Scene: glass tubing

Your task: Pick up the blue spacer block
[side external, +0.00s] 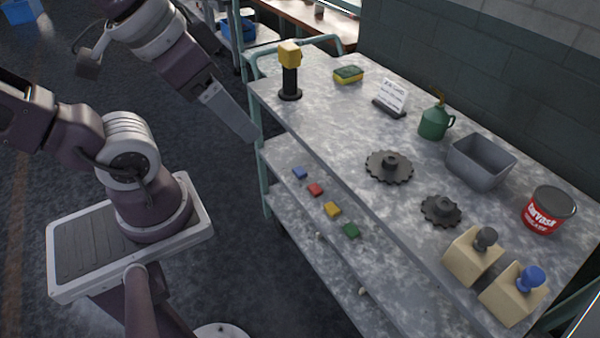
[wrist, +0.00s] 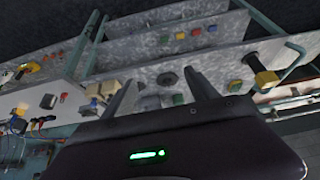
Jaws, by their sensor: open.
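The blue spacer block (side external: 300,173) lies on the lower shelf of the bench, at the left end of a row of small coloured blocks. In the wrist view it appears as a tiny block (wrist: 212,28) at the right end of that row, the end towards the yellow-topped post. My gripper (wrist: 161,76) is open, with its two dark fingers spread apart and nothing held between them. It is well away from the block. In the side view the end of my arm hangs left of the bench, and the fingers are not clear there.
Red (side external: 315,190), yellow (side external: 332,209) and green (side external: 351,230) blocks share the shelf with the blue one. The bench top (side external: 330,120) overhangs behind the row. On it stand a yellow-topped post (side external: 290,70), gears (side external: 389,167), a grey bin (side external: 481,162) and a red can (side external: 548,211).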

